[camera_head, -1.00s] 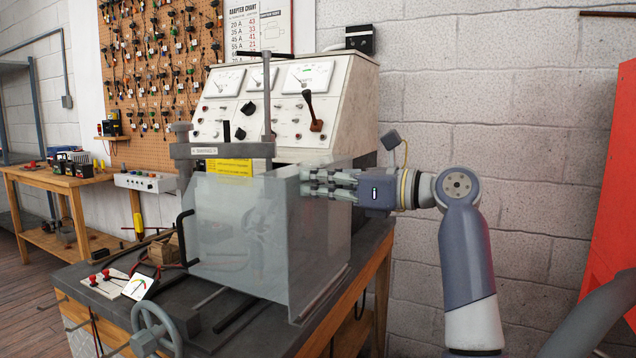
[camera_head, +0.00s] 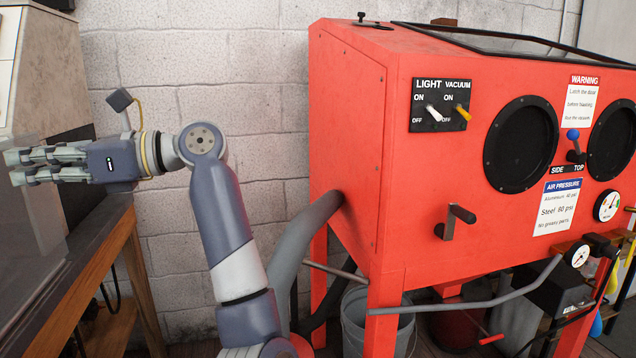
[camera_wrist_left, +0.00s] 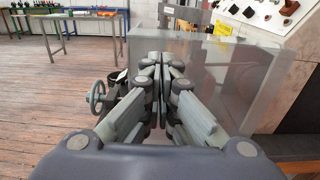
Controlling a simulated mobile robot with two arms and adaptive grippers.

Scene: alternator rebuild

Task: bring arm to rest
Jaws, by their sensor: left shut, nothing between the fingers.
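My left gripper (camera_head: 12,168) is at the left edge of the head view, its grey fingers pointing left. It is shut and empty. My left arm rises from the bottom of the view and bends at the elbow toward the left. In the left wrist view the closed fingers (camera_wrist_left: 164,60) point toward a clear shield (camera_wrist_left: 222,85) on the test bench. How far the fingertips are from the shield is hard to tell. My right gripper is not in view.
A red blast cabinet (camera_head: 345,150) fills the right of the head view. A grey bucket (camera_head: 358,325) stands under it. The wooden bench edge (camera_head: 100,235) is below the gripper. The wrist view shows a handwheel (camera_wrist_left: 97,96) and open wooden floor (camera_wrist_left: 45,110).

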